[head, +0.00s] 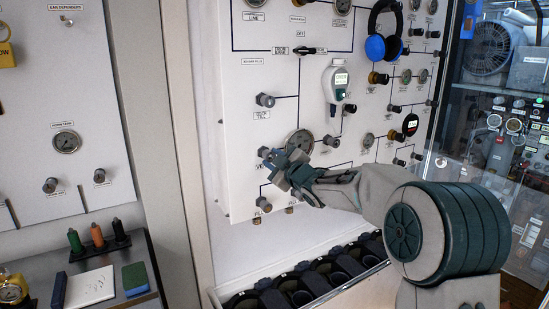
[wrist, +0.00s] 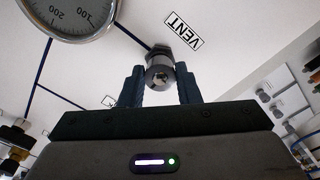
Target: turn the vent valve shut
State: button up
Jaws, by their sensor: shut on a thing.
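The vent valve (wrist: 161,76) is a grey metal knob on a short stem, beside a white VENT label (wrist: 185,30) in the wrist view. My gripper (wrist: 160,88) has its two dark blue fingers on either side of the knob and is shut on it. In the head view my gripper (head: 273,163) reaches in from the right to the lower left part of the white panel (head: 235,140). It hides part of the valve and its label there.
A round gauge (head: 299,143) sits just above my gripper; it also shows in the wrist view (wrist: 70,15). Other knobs surround it, including one above (head: 265,100) and one below (head: 263,204). Blue ear defenders (head: 377,46) hang higher up. An open tray (head: 232,299) with dark cups stands below the panel.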

jog(key=shift+m, duration=0.3)
jog(key=o, duration=1)
jog(key=shift+c, duration=0.2)
jog(key=b+v, duration=0.2)
jog(key=v, duration=1.1)
jog(key=shift+s+d, duration=0.3)
